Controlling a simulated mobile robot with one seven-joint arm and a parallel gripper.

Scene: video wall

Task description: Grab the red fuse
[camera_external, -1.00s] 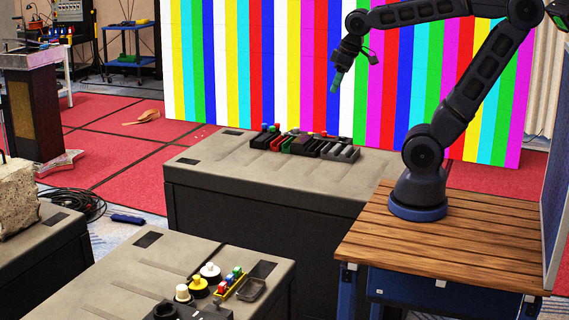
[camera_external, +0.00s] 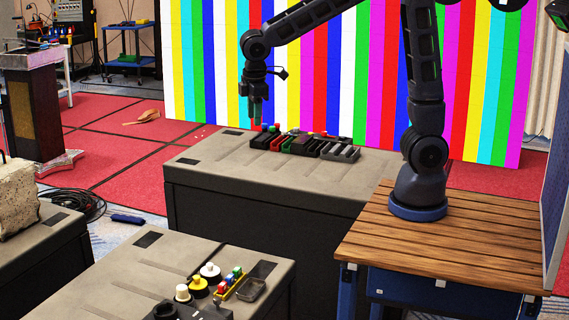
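Small red pieces, too small to identify surely as fuses, show in two places. Another small red piece (camera_external: 264,127) is at the left end of a row of dark trays (camera_external: 310,147) on the far case. My gripper (camera_external: 256,124) points down at that left end, close to the small coloured pieces. Its fingertips are too small to show whether they are open or shut, or whether they touch anything.
The far case (camera_external: 205,165) has a bare top to the left of the trays. The striped video wall (camera_external: 215,60) stands behind. My base stands on a wooden table (camera_external: 440,240).

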